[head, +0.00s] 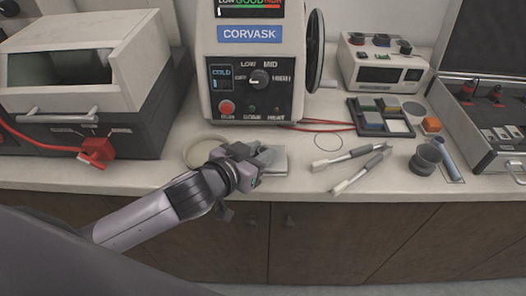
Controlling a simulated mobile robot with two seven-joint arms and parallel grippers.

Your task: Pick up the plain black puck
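I cannot make out a plain black puck for certain. A dark grey round piece (426,158) stands on the right of the counter; whether it is a puck or a hollow cup is hard to tell. My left gripper (265,158) reaches in from the left, low over the counter in front of the press. Its fingers are over a small light grey plate (279,163) and partly cover it. The fingers are too small and overlapped to show whether they are open or hold anything. My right gripper is out of view.
The Corvask press (250,80) stands behind my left gripper. A cream ring-shaped dish (191,152) is left of it.

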